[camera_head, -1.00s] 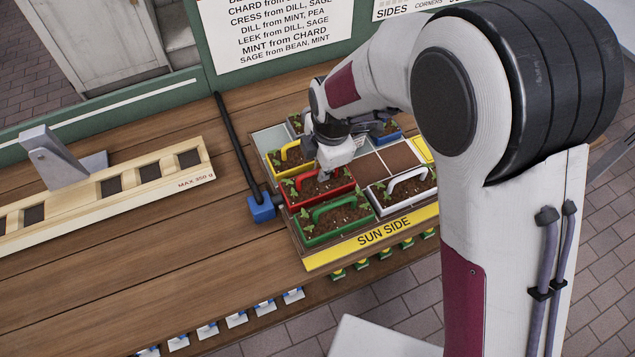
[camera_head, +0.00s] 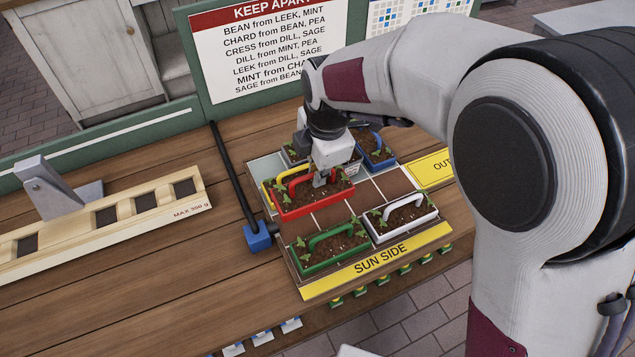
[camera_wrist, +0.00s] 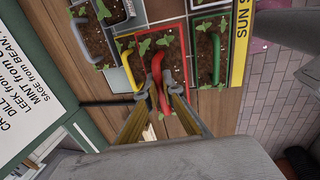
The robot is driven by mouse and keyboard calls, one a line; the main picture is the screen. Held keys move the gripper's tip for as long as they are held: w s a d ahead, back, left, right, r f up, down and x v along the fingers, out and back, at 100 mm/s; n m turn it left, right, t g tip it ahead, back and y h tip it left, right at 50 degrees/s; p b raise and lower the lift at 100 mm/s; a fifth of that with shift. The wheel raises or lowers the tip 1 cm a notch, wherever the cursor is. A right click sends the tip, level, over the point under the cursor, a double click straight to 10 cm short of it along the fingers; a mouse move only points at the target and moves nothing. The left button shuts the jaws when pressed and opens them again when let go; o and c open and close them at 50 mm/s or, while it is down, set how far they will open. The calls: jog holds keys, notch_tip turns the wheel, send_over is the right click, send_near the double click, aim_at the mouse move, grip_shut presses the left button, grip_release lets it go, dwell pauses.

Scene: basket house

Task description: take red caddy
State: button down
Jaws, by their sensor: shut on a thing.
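The red caddy (camera_head: 318,203) is a small open box of soil and seedlings with a red handle. In the head view it is raised above the tray, partly in front of the yellow caddy (camera_head: 268,190). My gripper (camera_head: 322,178) is above it, shut on its handle. In the wrist view the two fingers (camera_wrist: 160,92) close around the red handle (camera_wrist: 156,70), and the caddy's soil and seedlings show behind. The gripper hides part of the caddy's far side in the head view.
A green caddy (camera_head: 325,247) and a white caddy (camera_head: 402,217) stand in the tray's front row. A blue caddy (camera_head: 377,150) stands at the back. A bare brown cell (camera_head: 332,214) lies in front of the red caddy. A black rod with a blue block (camera_head: 259,237) lies left of the tray.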

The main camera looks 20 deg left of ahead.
jog(key=shift+r, duration=0.75)
